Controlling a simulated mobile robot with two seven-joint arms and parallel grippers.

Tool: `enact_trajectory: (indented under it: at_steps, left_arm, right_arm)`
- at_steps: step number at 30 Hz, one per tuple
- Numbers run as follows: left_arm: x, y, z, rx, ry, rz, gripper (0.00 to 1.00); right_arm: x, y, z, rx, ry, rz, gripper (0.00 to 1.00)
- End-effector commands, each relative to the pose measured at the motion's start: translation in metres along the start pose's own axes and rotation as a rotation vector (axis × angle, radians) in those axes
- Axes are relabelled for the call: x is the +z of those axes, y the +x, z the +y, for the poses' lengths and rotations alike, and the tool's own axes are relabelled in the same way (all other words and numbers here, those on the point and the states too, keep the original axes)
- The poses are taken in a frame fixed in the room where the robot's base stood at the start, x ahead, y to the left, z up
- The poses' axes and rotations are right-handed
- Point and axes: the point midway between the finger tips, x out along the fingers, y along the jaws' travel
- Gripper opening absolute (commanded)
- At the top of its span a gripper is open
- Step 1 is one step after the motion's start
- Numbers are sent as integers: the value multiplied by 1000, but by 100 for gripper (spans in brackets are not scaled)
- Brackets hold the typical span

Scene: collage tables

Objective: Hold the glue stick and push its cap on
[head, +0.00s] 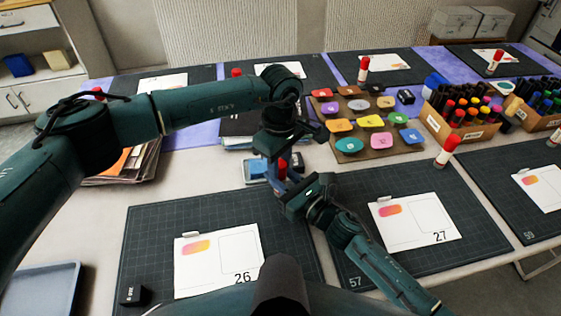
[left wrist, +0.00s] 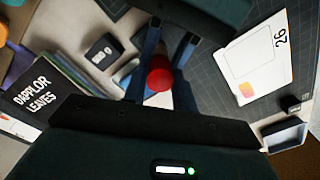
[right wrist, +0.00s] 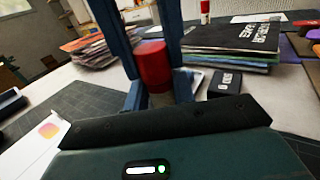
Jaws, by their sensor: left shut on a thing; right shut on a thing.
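The glue stick is upright between my two grippers over the table, with its red cap (head: 282,169) on top. In the right wrist view the red cap (right wrist: 152,64) sits directly above the pale body of the glue stick (right wrist: 160,99); whether it is fully seated I cannot tell. My left gripper (head: 277,166) comes down from above and is shut on the cap. The left wrist view shows the round top of the cap (left wrist: 159,77) between its fingers. My right gripper (head: 285,186) comes from the front right and is shut on the body, mostly hidden by its fingers.
Mats with cards 26 (head: 217,262) and 27 (head: 415,221) lie in front. Another capped glue stick (head: 446,150) stands at the right. Stamp pads (head: 375,121), a marker box (head: 455,125) and a book stack (head: 250,128) lie behind. A grey tray (head: 45,290) is front left.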

Motion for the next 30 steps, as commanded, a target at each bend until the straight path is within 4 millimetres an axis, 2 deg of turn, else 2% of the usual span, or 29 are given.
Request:
enact_trajectory:
  at_steps: [30]
  left_arm:
    - [1, -6, 2, 10, -1, 2, 7]
  right_arm:
    - [-1, 0, -1, -4, 0, 3, 0]
